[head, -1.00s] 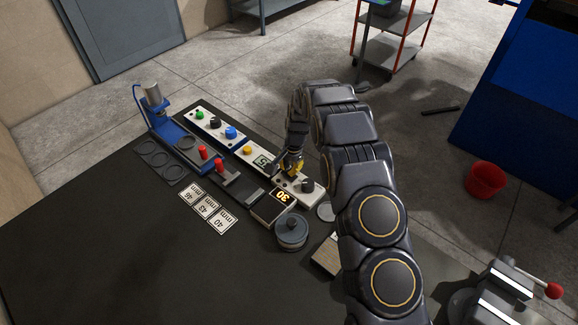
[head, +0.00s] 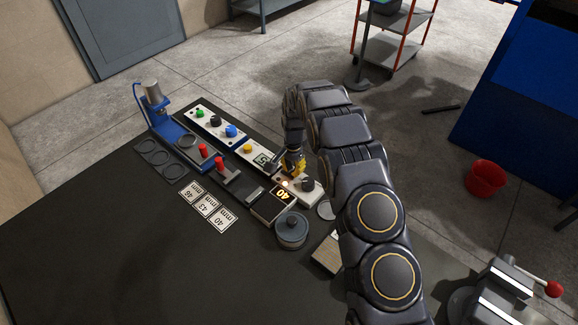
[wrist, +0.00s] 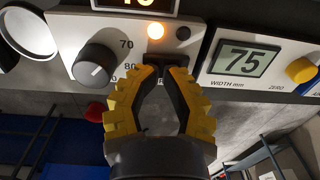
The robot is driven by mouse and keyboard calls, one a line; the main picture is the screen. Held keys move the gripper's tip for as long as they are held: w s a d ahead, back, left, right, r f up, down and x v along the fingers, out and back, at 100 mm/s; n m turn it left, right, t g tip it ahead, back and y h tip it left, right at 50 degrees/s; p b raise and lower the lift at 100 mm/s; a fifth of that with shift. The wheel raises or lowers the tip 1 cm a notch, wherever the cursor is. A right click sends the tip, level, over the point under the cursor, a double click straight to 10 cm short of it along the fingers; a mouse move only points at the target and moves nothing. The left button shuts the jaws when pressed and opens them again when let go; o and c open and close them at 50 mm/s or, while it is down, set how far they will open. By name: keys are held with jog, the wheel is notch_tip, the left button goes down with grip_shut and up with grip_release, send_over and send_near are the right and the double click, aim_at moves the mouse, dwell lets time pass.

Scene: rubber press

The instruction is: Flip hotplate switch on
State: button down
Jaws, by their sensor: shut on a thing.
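The hotplate's white control panel (wrist: 62,22) fills the upper left of the wrist view. It has a dark knob (wrist: 95,65) with marks 70 and 80, and an orange lamp (wrist: 155,30) that is lit. Just below the lamp is a small dark switch (wrist: 155,58). My gripper (wrist: 160,70) has yellow ribbed fingers, and its tips are closed on the switch, partly hiding it. In the head view my gripper (head: 292,172) is over the panel, left of the knob (head: 308,185). A display box (head: 273,203) beside it reads 40.
A panel (wrist: 245,60) reading 75 with a yellow button (wrist: 300,70) stands close right of my gripper in the wrist view. The table's near left is clear.

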jog(key=shift+s+d+f, duration=0.1)
jog(key=shift+s+d, duration=0.05)
jog(key=shift+s, duration=0.1)
notch_tip(320, 180, up, 14)
jog(key=shift+s+d, duration=0.35)
jog(key=shift+d, duration=0.1)
jog(key=shift+w+a+r+t+y, duration=0.15)
jog(key=shift+w+r+t+y, duration=0.1)
jog(key=shift+t+y, duration=0.25)
dwell(0.4)
jog(key=f, duration=0.4)
jog(key=w+a+f, duration=0.1)
jog(key=f, duration=0.9)
jog(key=shift+w+a, duration=0.25)
jog(key=shift+a, duration=0.05)
